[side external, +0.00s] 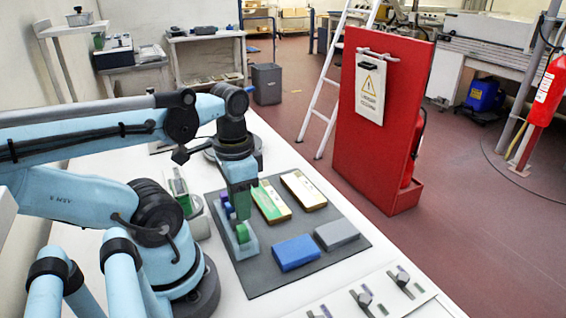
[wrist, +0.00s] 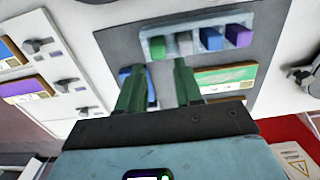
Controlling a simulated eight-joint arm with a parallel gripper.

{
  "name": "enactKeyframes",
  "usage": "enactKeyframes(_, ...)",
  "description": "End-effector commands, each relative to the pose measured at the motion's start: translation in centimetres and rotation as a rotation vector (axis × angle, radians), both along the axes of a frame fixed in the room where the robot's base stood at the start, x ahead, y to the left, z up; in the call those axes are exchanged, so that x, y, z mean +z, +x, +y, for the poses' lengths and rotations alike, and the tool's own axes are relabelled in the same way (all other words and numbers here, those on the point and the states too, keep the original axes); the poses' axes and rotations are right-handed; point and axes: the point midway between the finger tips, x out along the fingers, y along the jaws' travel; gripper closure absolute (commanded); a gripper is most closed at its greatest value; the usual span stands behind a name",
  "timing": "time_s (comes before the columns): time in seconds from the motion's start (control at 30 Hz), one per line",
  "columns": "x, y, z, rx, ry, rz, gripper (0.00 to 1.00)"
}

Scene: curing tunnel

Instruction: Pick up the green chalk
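The green chalk (wrist: 157,48) is a short block at the left end of a pale blue-grey holder (wrist: 191,23) in the wrist view. Beside it in the holder are a pale grey chalk (wrist: 184,43), a blue chalk (wrist: 211,39) and a purple chalk (wrist: 238,35). In the side view the green chalk (side external: 242,233) is at the near end of the holder. My gripper (wrist: 158,72) has two dark green fingers spread apart, with nothing visible between them. In the side view my gripper (side external: 241,213) is above the holder, close to the green chalk, which it partly hides.
The holder is on a dark grey mat (side external: 270,273). A green-and-white box (side external: 271,201), a cream box (side external: 303,190), a blue block (side external: 295,252) and a grey block (side external: 336,235) share the mat. A panel with several knobs (side external: 365,298) is at the front right.

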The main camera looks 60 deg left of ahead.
Motion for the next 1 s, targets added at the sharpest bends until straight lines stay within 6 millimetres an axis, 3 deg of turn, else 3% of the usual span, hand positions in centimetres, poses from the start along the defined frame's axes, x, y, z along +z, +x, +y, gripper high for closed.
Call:
enactKeyframes(0.17,-0.6,0.1,-0.1,0.000,0.000,0.000,0.65)
enactKeyframes(0.6,-4.5,0.4,-0.3,0.000,0.000,-0.001,0.65)
enactKeyframes(1.0,-5.4,0.3,-0.3,0.000,0.000,-0.001,0.65)
